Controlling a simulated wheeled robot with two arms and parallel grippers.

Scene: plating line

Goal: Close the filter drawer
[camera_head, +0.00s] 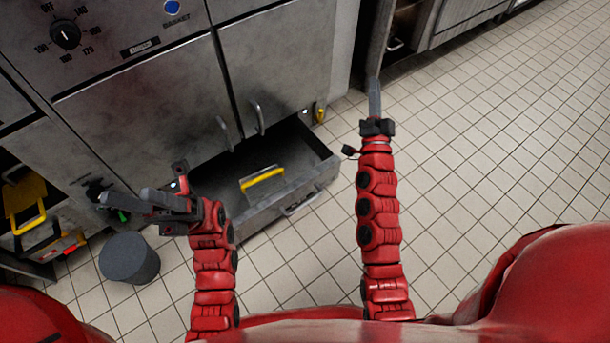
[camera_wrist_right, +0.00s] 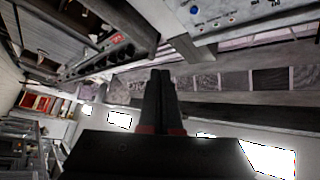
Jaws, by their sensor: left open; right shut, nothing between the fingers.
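The filter drawer (camera_head: 318,176) stands pulled out at the bottom of a steel fryer cabinet in the head view. A yellow handle (camera_head: 262,177) shows inside it, and a metal pull (camera_head: 300,204) is on its front. My left gripper (camera_head: 125,199) is open and empty, left of the drawer and apart from its front. My right gripper (camera_head: 374,90) is shut and empty, to the right of the drawer and beyond its front corner, not touching it. In the right wrist view its fingers (camera_wrist_right: 161,90) are together; the drawer is not identifiable there.
The fryer's cabinet doors (camera_head: 140,105) are above the drawer. A grey bucket (camera_head: 130,258) stands on the floor at the left, near an open compartment with yellow-handled items (camera_head: 24,202). Tiled floor (camera_head: 490,150) is clear at the right.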

